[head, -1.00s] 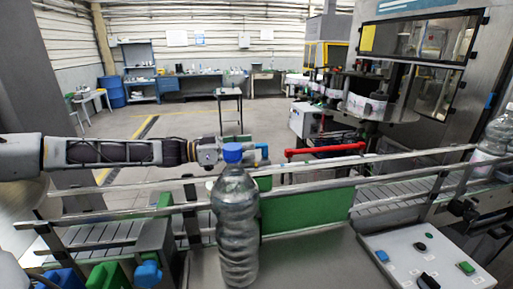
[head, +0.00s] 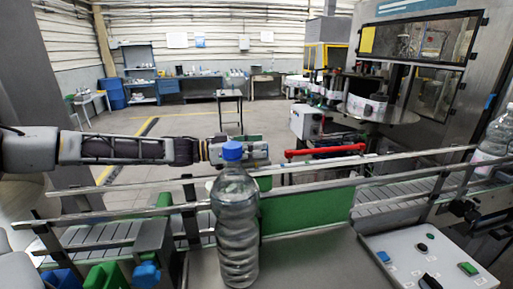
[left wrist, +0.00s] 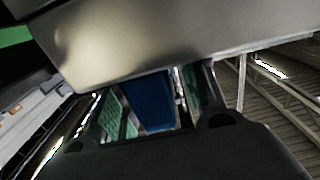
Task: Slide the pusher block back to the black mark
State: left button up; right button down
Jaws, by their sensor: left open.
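My left gripper (head: 258,152) reaches in from the left, behind the bottle and above the far guide rail. In the left wrist view, its open fingers with green pads stand on either side of a blue piece (left wrist: 147,102). I cannot tell whether they touch it. This may be part of the pusher block; its body is not clear in either view. I cannot make out the black mark. In the head view the blue piece is hidden by the gripper. My right gripper is not in view.
A clear bottle with a blue cap (head: 235,215) stands in front of the conveyor. Metal guide rails (head: 400,172) run across. A red bar (head: 325,150) lies to the right of the gripper. A control box (head: 425,255) is at front right.

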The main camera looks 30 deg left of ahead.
pick_arm(q)
jog(key=shift+w+d, duration=0.1)
dwell(0.3)
grip_shut()
